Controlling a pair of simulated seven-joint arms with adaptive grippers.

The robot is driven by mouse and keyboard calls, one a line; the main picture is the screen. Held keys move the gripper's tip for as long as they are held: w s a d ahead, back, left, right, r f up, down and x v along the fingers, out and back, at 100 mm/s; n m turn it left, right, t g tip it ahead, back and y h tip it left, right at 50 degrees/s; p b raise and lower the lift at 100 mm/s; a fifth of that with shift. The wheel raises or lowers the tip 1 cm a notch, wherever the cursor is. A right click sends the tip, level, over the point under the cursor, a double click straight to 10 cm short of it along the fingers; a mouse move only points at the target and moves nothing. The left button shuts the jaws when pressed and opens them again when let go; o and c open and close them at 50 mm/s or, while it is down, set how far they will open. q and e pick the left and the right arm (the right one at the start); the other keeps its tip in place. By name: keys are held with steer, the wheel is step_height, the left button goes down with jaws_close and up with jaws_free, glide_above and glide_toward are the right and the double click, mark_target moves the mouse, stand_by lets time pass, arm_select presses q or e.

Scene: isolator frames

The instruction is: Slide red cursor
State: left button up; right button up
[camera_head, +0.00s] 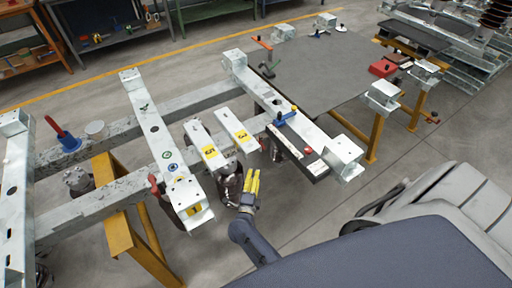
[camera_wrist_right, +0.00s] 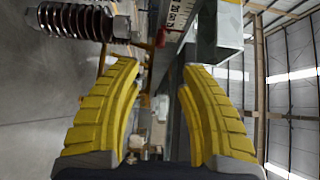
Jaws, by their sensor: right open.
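A small red block (camera_head: 308,151), which looks like the red cursor, sits on a dark strip (camera_head: 297,143) along the near part of the right-hand steel beam. My right gripper (camera_head: 254,173) has yellow ribbed fingers and is left of the red block, apart from it. In the right wrist view the two yellow fingers (camera_wrist_right: 160,68) stand wide apart with nothing held between them. A white scale with black numbers (camera_wrist_right: 180,12) shows beyond them at the top. I cannot make out the red cursor for sure in that view. My left gripper is not in view.
A blue piece (camera_head: 285,117) sits farther up the same beam. Two short beams with yellow labels (camera_head: 210,152) lie left of my right gripper. A red handle on a blue base (camera_head: 68,139) stands far left. A grey table (camera_head: 310,70) is behind.

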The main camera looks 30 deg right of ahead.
mark_target(263, 147)
steer(key=shift+m, duration=0.3)
steer(key=x, duration=1.7)
steer(key=shift+d, duration=0.45)
jaws_close()
